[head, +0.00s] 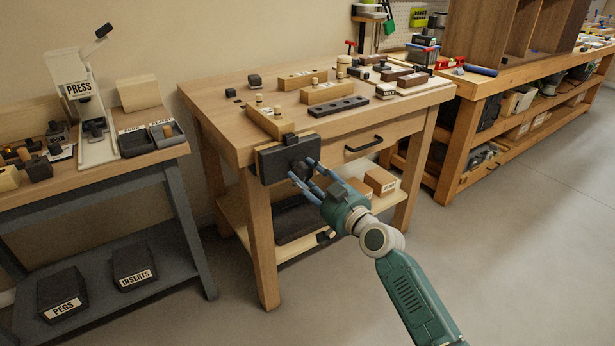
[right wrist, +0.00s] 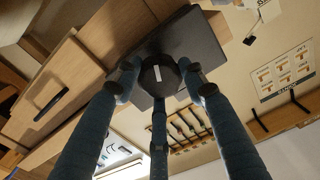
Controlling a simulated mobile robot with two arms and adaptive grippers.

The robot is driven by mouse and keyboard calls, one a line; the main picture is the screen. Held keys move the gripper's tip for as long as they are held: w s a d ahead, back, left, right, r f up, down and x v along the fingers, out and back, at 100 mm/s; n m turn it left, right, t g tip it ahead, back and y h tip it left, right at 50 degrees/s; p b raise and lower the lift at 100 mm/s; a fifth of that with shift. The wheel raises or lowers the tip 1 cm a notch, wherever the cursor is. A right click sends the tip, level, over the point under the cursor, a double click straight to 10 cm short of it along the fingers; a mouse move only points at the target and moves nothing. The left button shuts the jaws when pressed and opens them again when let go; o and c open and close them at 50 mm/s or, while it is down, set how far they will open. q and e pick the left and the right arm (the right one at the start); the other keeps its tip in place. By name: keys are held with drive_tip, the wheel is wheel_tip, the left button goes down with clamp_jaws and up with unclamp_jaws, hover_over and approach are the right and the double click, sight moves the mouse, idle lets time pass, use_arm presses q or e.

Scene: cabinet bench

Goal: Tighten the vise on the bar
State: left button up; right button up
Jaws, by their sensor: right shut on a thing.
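The dark vise (head: 273,164) is fixed to the front left corner of the wooden bench, its flat front plate facing me. A small dark piece (head: 290,139) sticks up at its top edge; I cannot tell if this is the bar. My right gripper (head: 303,171) is at the vise's front, its blue fingers pointing at the plate. In the right wrist view, the vise plate (right wrist: 192,45) lies behind a dark round knob (right wrist: 158,86) with a white mark. My right gripper's three fingers are shut around this knob. My left gripper is not in view.
The bench top (head: 235,118) holds wooden blocks and a dark block with holes (head: 338,106). A drawer handle (head: 363,144) is right of the vise. Boxes (head: 380,180) sit on the lower shelf. A press table (head: 85,178) stands left. The floor in front is clear.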

drive_tip(key=shift+f, duration=0.1)
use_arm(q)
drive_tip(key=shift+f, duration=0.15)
use_arm(e)
drive_tip(key=shift+m, duration=0.4)
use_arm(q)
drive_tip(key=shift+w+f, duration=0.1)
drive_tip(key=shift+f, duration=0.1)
use_arm(e)
drive_tip(key=o, duration=1)
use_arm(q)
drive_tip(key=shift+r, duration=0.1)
use_arm(e)
drive_tip(key=shift+s+d, duration=0.1)
drive_tip(key=shift+s, duration=0.05)
